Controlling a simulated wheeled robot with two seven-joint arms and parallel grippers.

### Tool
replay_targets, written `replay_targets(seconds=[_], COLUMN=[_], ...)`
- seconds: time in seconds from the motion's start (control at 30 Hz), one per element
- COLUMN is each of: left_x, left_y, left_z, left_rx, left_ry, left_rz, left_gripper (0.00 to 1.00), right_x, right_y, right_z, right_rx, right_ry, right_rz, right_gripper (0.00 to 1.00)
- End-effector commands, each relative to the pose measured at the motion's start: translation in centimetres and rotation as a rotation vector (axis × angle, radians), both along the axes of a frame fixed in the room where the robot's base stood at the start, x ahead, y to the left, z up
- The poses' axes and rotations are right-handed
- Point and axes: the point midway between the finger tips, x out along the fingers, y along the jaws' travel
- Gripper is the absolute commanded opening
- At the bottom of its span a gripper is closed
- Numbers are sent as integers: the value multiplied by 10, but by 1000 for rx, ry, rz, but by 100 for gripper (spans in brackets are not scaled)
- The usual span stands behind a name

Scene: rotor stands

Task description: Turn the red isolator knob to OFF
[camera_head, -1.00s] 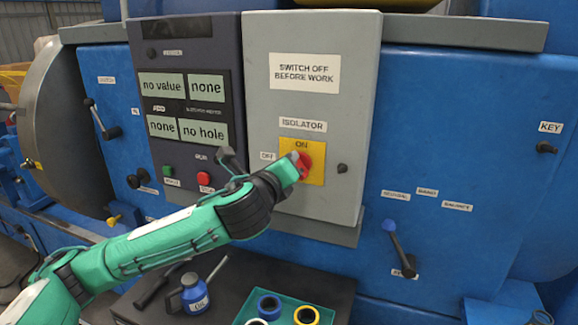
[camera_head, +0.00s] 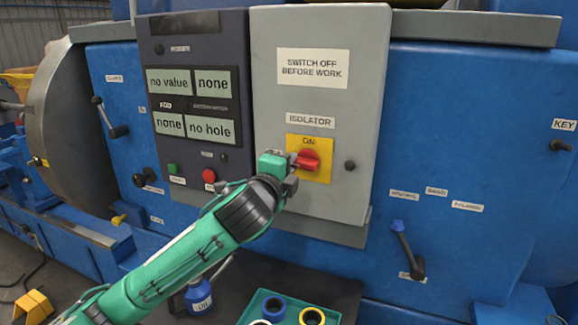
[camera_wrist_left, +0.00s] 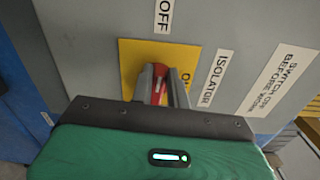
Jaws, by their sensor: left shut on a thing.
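The red isolator knob (camera_head: 309,160) sits on a yellow plate (camera_head: 322,174) on the grey cabinet, with "ON" printed above it. Its handle lies roughly sideways, with its left end at my gripper. My left gripper (camera_head: 293,162) comes from the left and is shut on the knob's handle. In the left wrist view the red knob (camera_wrist_left: 158,92) shows between the two grey fingers of the gripper (camera_wrist_left: 161,84). My right gripper is not in view.
A black knob (camera_head: 350,165) is right of the yellow plate. A dark panel with displays (camera_head: 195,105) and green and red buttons (camera_head: 209,176) stands left of the grey cabinet. Below are a green tray with rings (camera_head: 290,300) and a blue oil can (camera_head: 198,297).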

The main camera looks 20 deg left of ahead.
Motion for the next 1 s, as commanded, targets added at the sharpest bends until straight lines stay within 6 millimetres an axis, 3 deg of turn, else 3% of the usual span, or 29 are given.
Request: replay_targets(seconds=[0.73, 0.77, 0.87, 1.0], left_x=[0, 0, 0, 0], left_y=[0, 0, 0, 0], left_z=[-2, -2, -2, -2], left_rx=[-91, -91, -90, -90], left_ry=[3, 3, 3, 3], left_rz=[0, 0, 0, 0], left_gripper=[0, 18, 38, 38], right_x=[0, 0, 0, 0], right_y=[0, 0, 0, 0], right_z=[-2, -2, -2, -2], right_rx=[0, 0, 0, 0], right_ry=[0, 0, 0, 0], right_rz=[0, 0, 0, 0], right_gripper=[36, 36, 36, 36])
